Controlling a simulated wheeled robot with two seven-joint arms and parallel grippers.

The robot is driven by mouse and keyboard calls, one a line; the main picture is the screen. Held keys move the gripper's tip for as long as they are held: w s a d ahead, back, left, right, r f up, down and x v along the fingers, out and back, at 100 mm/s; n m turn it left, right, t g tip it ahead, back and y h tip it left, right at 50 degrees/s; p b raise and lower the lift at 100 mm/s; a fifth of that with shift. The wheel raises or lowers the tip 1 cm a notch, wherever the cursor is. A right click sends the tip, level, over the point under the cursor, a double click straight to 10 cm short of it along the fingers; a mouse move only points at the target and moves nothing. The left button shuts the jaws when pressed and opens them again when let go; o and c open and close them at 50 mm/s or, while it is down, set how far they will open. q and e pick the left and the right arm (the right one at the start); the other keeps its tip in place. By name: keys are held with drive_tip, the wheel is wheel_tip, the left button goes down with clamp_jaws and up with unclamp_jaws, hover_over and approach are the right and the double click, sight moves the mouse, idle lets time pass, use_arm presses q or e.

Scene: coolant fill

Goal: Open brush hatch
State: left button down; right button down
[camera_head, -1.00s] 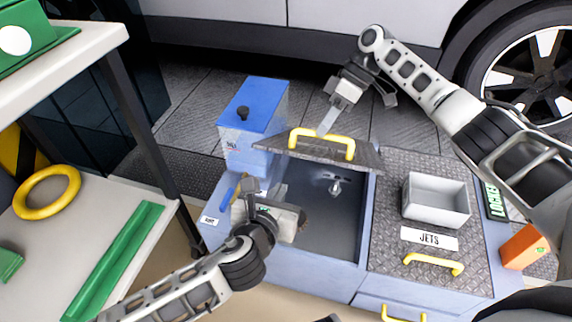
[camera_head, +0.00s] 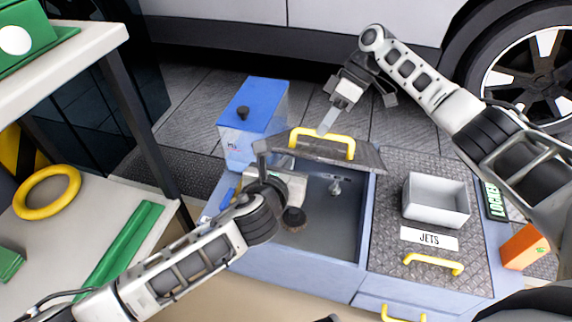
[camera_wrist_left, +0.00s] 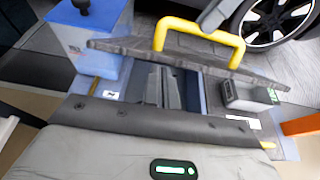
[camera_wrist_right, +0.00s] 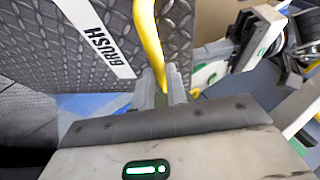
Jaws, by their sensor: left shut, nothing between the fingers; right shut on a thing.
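The brush hatch is a dark diamond-plate lid (camera_head: 368,156) with a yellow handle (camera_head: 350,147). It stands tilted open over a grey compartment (camera_head: 335,230) with a small metal fitting (camera_head: 335,187) inside. My right gripper (camera_head: 325,126) is shut on the handle from above. In the right wrist view the handle (camera_wrist_right: 148,38) runs between the fingers, beside the white BRUSH label (camera_wrist_right: 98,38). My left gripper (camera_head: 264,148) is shut and empty at the lid's left end. In the left wrist view its fingers (camera_wrist_left: 160,72) point under the lid's edge (camera_wrist_left: 120,46); contact is unclear.
A blue box (camera_head: 262,105) with a black knob stands behind left. Right of the opening are a closed JETS hatch (camera_head: 400,262), a grey tray (camera_head: 435,216) and an orange block (camera_head: 522,246). A shelf table (camera_head: 90,42) stands left; a car (camera_head: 300,20) is behind.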

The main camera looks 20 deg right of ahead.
sight(289, 150)
use_arm(q)
drive_tip(key=r, duration=0.1)
drive_tip(key=w+d+r, duration=0.1)
drive_tip(key=shift+w+r, duration=0.25)
drive_tip(key=shift+r, duration=0.1)
use_arm(e)
drive_tip(key=shift+w+d+f, duration=0.1)
drive_tip(key=shift+d+f, duration=0.2)
drive_tip(key=shift+f, duration=0.3)
drive_tip(key=c, duration=1.4)
unclamp_jaws()
drive_tip(key=shift+w, duration=0.1)
use_arm(q)
drive_tip(key=shift+w+f, duration=0.1)
drive_tip(key=shift+f, duration=0.05)
drive_tip(key=shift+f, duration=0.15)
use_arm(e)
drive_tip(key=shift+a+r, duration=0.1)
drive_tip(key=shift+r, duration=0.15)
